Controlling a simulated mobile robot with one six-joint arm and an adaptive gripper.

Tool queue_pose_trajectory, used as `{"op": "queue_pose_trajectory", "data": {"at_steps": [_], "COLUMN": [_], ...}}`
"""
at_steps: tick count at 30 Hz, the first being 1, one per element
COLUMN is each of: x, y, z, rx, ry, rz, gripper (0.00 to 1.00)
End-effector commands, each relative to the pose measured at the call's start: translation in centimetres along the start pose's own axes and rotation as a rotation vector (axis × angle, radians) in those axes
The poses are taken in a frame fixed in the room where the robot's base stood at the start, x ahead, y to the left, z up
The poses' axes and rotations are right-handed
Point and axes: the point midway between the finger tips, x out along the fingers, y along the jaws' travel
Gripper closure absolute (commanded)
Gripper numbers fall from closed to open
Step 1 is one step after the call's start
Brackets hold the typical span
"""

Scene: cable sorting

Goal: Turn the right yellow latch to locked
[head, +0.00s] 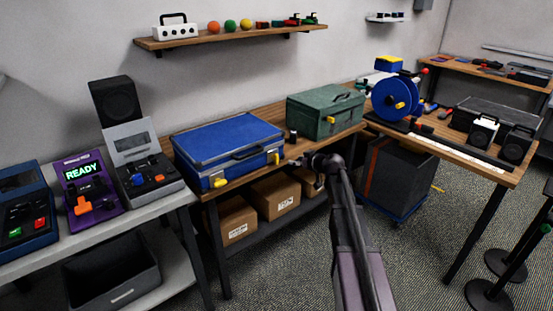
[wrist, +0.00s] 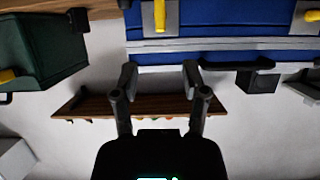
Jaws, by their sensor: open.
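The blue case (head: 228,148) lies shut on the wooden bench, with a dark handle on its front. Its right yellow latch (head: 274,158) looks upright; its left yellow latch (head: 219,183) looks turned more sideways. My gripper (head: 298,162) is in front of the case's right end, apart from the right latch. In the wrist view, which appears upside down, the blue case (wrist: 225,22) is at the top. My open, empty fingers (wrist: 159,78) line up below the right latch (wrist: 159,15), with a gap between. The left latch (wrist: 312,15) is at the edge.
A green case (head: 325,112) with yellow latches stands right of the blue one. A small black cylinder (head: 292,136) stands between them. Cardboard boxes (head: 273,193) sit under the bench. A wall shelf (head: 235,37) hangs behind. There is open floor in front.

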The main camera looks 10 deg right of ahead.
Motion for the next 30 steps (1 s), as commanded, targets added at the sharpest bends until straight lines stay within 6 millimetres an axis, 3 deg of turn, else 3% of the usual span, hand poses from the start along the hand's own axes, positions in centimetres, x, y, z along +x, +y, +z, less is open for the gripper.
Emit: {"op": "queue_pose_trajectory", "data": {"at_steps": [11, 30], "x": [2.2, 11.5], "y": [0.1, 0.1], "z": [0.1, 0.2], "rx": [0.000, 0.000], "ry": [-0.001, -0.001], "rz": [-0.001, -0.001], "gripper": [0.43, 0.43]}}
